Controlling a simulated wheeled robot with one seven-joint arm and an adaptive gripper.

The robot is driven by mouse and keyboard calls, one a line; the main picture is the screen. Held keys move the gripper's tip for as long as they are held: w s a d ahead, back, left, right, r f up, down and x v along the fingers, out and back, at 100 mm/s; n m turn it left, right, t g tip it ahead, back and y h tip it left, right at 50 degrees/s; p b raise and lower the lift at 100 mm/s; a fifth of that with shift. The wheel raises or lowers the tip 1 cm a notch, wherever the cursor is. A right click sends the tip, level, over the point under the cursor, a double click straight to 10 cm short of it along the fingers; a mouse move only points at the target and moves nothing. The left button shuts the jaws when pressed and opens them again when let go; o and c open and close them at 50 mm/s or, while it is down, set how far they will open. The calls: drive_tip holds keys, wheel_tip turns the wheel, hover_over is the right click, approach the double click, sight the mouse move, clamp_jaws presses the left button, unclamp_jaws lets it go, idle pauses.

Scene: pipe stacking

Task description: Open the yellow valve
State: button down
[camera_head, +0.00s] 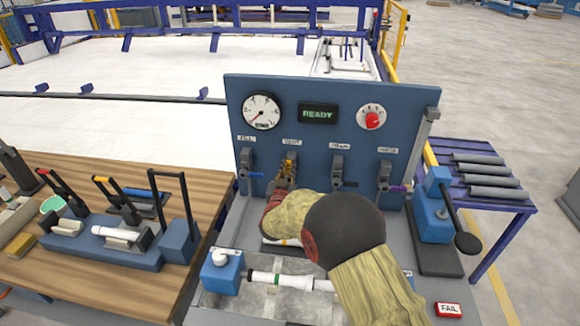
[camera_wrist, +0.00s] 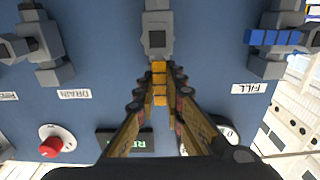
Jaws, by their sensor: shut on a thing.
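The yellow valve (camera_head: 290,160) is second from the left in the row of valves on the blue panel. In the wrist view its yellow handle (camera_wrist: 159,70) runs straight down the picture from the grey valve body (camera_wrist: 157,35). My gripper (camera_wrist: 159,88) is shut on this handle, with a finger on each side. In the head view my gripper (camera_head: 284,178) is at the yellow valve, and my arm hides the area below it.
A blue-handled valve (camera_head: 247,170) is left of the yellow one; a dark-handled valve (camera_head: 338,170) and a purple-handled valve (camera_head: 386,176) are to the right. Above are a gauge (camera_head: 261,111), a READY display (camera_head: 318,113) and a red knob (camera_head: 372,119). A white pipe (camera_head: 280,280) lies below.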

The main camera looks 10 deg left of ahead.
drive_tip(key=shift+f, duration=0.1)
idle(0.3)
drive_tip(key=c, duration=1.8)
unclamp_jaws()
drive_tip(key=shift+c, duration=0.2)
drive_tip(key=shift+s, duration=0.1)
drive_tip(key=s, duration=1.1)
drive_tip(key=shift+s+a, duration=0.25)
drive_tip(key=shift+s, duration=0.15)
